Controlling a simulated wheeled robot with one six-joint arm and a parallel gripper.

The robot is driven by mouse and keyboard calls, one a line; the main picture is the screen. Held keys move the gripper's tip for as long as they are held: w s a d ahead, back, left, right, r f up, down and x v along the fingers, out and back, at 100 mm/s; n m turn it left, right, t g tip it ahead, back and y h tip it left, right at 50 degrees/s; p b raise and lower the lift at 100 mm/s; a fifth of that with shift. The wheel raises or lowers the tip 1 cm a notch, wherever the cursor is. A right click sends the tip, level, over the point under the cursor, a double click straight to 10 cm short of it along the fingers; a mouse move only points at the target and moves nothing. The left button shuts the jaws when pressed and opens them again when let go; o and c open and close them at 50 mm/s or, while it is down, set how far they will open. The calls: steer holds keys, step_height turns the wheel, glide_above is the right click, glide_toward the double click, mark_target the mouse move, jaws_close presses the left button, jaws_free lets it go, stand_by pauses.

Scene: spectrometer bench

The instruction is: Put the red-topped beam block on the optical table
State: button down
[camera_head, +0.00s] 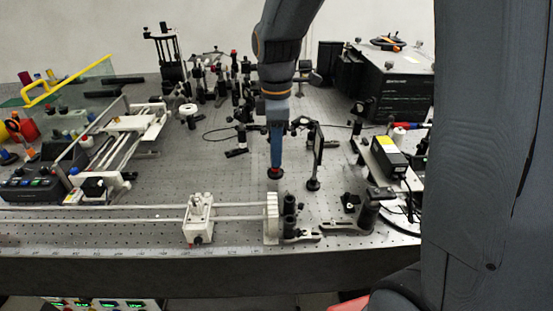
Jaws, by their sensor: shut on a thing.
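My gripper (275,163) points straight down over the middle of the optical table (240,178). It is shut on a small red-topped block (274,173), taken to be the beam block. Only a little red and a dark lower part show below the fingertips; the fingers hide the rest. The block is at or just above the perforated table top; I cannot tell if it touches.
A dark upright plate on a post (318,155) stands close to the right of my gripper. A rail with a white carriage (199,212) runs along the front. Optical mounts crowd the back. Bare table lies left of my gripper. A black box (398,88) stands back right.

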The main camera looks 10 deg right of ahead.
steer(key=shift+f+p, duration=0.3)
steer(key=shift+f, duration=1.5)
steer(key=shift+f, duration=0.1)
steer(key=c, duration=1.6)
jaws_free()
step_height(320, 180, up, 12)
steer(key=shift+r+b, duration=0.1)
steer(key=shift+b, duration=1.15)
